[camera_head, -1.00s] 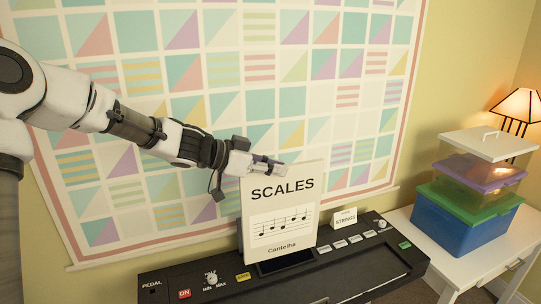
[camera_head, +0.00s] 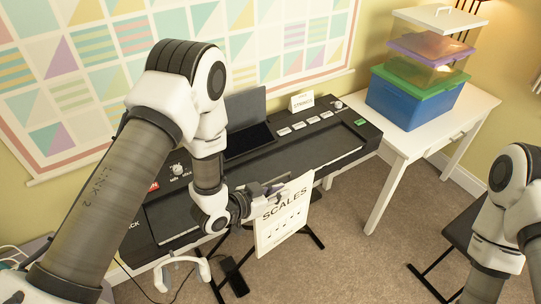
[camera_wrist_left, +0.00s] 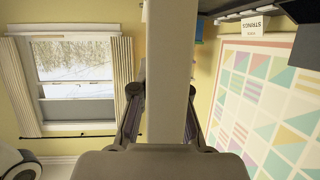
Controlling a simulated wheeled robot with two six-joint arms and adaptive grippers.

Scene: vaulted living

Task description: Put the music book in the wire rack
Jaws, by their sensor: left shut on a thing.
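The white music book (camera_head: 283,222), titled SCALES, hangs tilted in my left gripper (camera_head: 272,188) in the head view. The gripper is shut on its upper edge and holds it in front of the black keyboard (camera_head: 300,150), above the carpet. In the left wrist view the book (camera_wrist_left: 168,70) shows as a pale, narrow upright slab between the two fingers (camera_wrist_left: 163,125). My right arm shows at the right edge of the head view; its gripper is out of frame. I cannot make out a wire rack in these frames.
The keyboard's music rest (camera_head: 250,112) stands empty beside a STRINGS card (camera_head: 302,102). A white side table (camera_head: 440,125) carries stacked boxes (camera_head: 415,95). A dark bench (camera_head: 462,236) stands at right. Carpet (camera_head: 365,240) is clear between. A white curved object (camera_head: 185,268) lies low left.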

